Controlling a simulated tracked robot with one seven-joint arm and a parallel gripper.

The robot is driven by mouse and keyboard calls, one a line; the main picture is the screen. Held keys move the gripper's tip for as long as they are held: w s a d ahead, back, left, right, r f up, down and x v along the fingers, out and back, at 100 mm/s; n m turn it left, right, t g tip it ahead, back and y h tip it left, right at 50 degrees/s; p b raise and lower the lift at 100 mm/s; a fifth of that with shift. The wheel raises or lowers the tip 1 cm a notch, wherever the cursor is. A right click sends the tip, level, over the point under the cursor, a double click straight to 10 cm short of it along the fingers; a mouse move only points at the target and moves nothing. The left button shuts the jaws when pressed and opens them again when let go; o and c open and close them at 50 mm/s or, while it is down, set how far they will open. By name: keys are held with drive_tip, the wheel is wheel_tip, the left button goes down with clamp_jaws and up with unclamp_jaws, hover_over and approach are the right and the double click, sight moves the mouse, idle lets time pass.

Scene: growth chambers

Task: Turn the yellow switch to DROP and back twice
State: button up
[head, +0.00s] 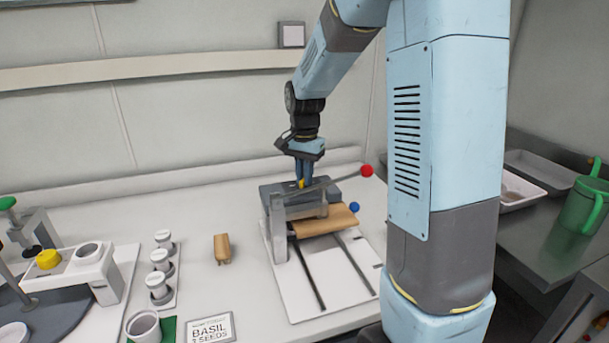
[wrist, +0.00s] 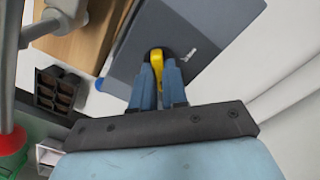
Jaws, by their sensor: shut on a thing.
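The yellow switch (wrist: 157,57) sits on top of a dark grey box (wrist: 195,32), with a small white label beside it too small to read. My gripper (wrist: 158,72) is over the box with its two blue fingers closed on the switch, one on each side. In the head view my gripper (head: 304,184) points straight down at the top of the grey device (head: 272,188), and only a bit of yellow (head: 300,183) shows between the fingers. The exact angle of the switch against its label cannot be told.
A lever with a red ball (head: 367,171) sticks out right of the device, close to my gripper. A tan block (head: 222,248), several capped pots and a basil seeds card (head: 210,330) stand left.

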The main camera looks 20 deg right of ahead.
drive_tip(key=shift+n, duration=0.4)
clamp_jaws()
drive_tip(key=n, duration=0.3)
drive_tip(key=shift+n, duration=0.4)
drive_tip(key=n, duration=1.3)
drive_tip(key=shift+n, duration=0.3)
drive_tip(key=o, duration=0.7)
unclamp_jaws()
